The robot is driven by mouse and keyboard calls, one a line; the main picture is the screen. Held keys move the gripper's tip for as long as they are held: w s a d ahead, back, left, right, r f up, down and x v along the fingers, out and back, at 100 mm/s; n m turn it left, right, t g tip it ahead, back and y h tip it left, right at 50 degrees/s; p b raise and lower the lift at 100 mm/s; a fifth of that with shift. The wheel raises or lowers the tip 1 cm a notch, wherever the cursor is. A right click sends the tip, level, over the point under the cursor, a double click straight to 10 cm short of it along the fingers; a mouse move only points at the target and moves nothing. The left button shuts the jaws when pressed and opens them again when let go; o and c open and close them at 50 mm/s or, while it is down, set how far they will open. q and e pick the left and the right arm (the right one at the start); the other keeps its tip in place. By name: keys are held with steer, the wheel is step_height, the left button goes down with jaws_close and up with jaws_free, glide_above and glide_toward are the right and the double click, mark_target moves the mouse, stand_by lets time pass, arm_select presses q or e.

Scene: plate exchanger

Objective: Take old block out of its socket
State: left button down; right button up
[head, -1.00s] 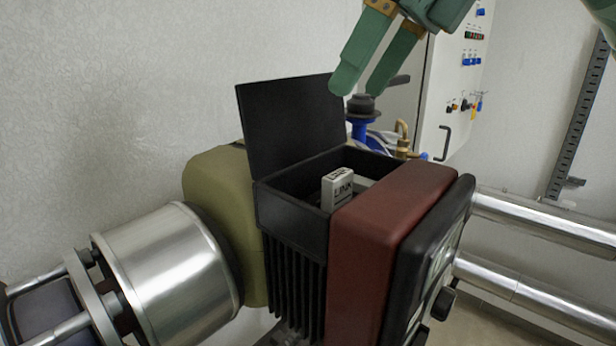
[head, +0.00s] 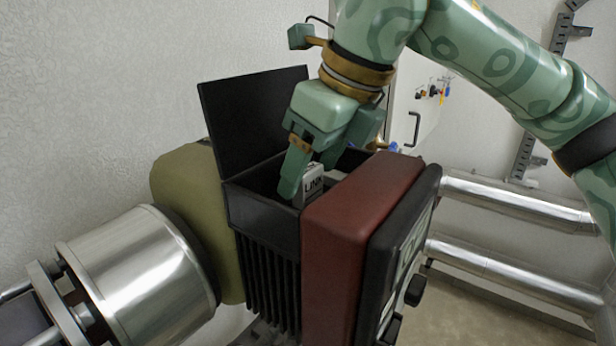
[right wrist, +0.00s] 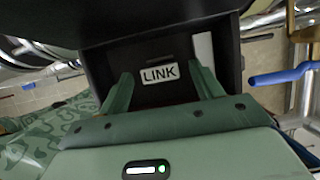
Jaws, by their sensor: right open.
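The old block is a small grey-white block (head: 312,183) marked LINK. It stands in the open black box on top of the machine. In the right wrist view its LINK face (right wrist: 160,74) shows between my fingers. My right gripper (head: 308,178) is open and reaches down into the box, with one finger on the left side of the block. In the right wrist view the two fingers (right wrist: 160,92) stand apart on either side of it. The lower part of the block and its socket are hidden. My left gripper is not in view.
The box's black lid (head: 255,120) stands open at the back left. A dark red housing (head: 350,220) with a black front panel borders the box on the right. A pale piece (right wrist: 204,62) stands beside the block. Silver pipes (head: 510,205) run to the right.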

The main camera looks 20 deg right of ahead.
steer(key=shift+x, duration=1.25)
steer(key=shift+d, duration=0.1)
steer(key=c, duration=1.1)
steer(key=shift+o, duration=0.2)
steer(key=shift+r, duration=0.1)
